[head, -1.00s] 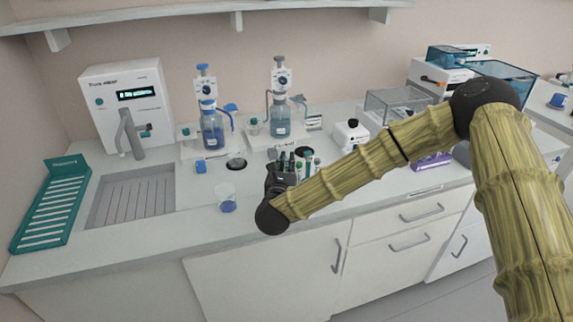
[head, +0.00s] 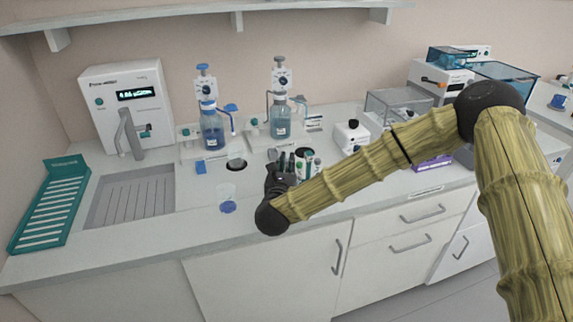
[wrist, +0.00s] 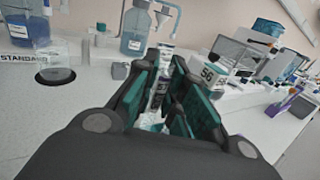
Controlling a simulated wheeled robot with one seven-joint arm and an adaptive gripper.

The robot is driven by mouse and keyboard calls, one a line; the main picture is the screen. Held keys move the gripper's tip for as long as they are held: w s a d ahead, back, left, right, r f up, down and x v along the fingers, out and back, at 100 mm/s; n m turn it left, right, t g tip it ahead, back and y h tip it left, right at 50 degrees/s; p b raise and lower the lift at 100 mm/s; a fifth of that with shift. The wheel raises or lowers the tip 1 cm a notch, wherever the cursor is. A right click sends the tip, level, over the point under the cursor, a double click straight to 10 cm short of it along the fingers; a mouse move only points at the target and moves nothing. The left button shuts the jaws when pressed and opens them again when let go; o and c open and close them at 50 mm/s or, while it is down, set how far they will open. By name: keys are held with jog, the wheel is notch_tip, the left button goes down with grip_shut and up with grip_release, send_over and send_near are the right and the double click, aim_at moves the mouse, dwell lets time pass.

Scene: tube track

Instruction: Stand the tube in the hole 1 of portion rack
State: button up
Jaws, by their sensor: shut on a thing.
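My gripper (head: 287,162) is low over the front of the bench in the head view. In the wrist view its teal-padded fingers (wrist: 164,62) are closed around a slim, pale tube (wrist: 159,92), which stands roughly along the fingers. The fingers hide much of the tube, and its lower end cannot be made out. A white block marked 50 (wrist: 208,75) stands just beyond the right finger. In the head view, a white item with teal and dark parts (head: 306,160) is close to the right of my gripper. I cannot tell which item is the portion rack, and no hole 1 can be read.
The sink (head: 130,200) and teal rack (head: 50,205) are left.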

jog(key=shift+f+b, duration=1.5)
jog(key=shift+b, duration=0.6)
dwell(0.6)
jog(key=o, duration=0.8)
jog(key=s, duration=0.4)
jog(key=s+a, duration=0.1)
jog(key=s, duration=0.7)
jog(key=shift+a, duration=0.35)
jog(key=shift+w, duration=0.1)
